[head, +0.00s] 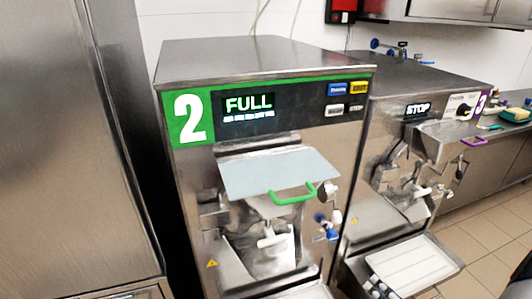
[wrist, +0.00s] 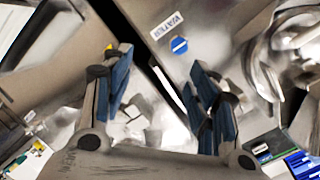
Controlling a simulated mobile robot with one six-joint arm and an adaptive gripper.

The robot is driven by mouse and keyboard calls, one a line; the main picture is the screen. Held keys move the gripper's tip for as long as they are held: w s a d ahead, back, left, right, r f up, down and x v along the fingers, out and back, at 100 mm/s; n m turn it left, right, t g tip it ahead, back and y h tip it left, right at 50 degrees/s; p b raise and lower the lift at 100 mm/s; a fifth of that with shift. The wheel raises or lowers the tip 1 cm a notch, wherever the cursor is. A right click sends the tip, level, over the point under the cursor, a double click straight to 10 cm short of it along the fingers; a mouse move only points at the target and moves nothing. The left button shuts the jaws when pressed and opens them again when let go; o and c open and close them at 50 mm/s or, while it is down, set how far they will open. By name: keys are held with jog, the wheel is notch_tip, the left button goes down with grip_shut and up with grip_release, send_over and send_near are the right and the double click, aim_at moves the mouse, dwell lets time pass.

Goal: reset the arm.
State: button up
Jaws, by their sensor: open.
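My gripper (wrist: 158,95) shows in the wrist view with its two blue-padded fingers spread apart. It is open, and nothing is between the fingertips. Behind the fingers are steel machine surfaces, a dark gap and a label reading WATER (wrist: 167,25) above a round blue button (wrist: 179,45). My arm and gripper do not show in the head view.
Batch freezer 2 (head: 270,65), its display reading FULL, stands in the middle of the head view. Its lid has a green handle (head: 293,193). Freezer 3 (head: 440,75), reading STOP, stands to the right. A tall steel cabinet (head: 65,150) is at left. Tiled floor (head: 490,250) shows at lower right.

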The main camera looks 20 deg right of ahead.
jog(key=w+d+r+n+g+h, duration=0.3)
jog(key=w+r+n+g, duration=0.1)
jog(key=w+r, duration=0.5)
jog(key=a+r+n+g+h, duration=0.1)
jog(key=a+r+h, duration=0.15)
jog(key=r, duration=0.45)
jog(key=a+r+n+g+h, duration=0.1)
jog(key=a+r+g, duration=0.1)
jog(key=a+r, duration=0.35)
jog(key=s+a+r+g, duration=0.1)
jog(key=s+a+r, duration=0.3)
jog(key=a+r, duration=0.15)
jog(key=s+a+r, duration=0.4)
jog(key=a, duration=0.3)
jog(key=s+a+f+n+g+y, duration=0.1)
jog(key=s+a+y, duration=0.3)
jog(key=s+a, duration=0.8)
jog(key=shift+s+a+f+n+g, duration=0.35)
jog(key=shift+s+n+g, duration=0.45)
jog(key=shift+s+g, duration=0.15)
jog(key=shift+y, duration=0.25)
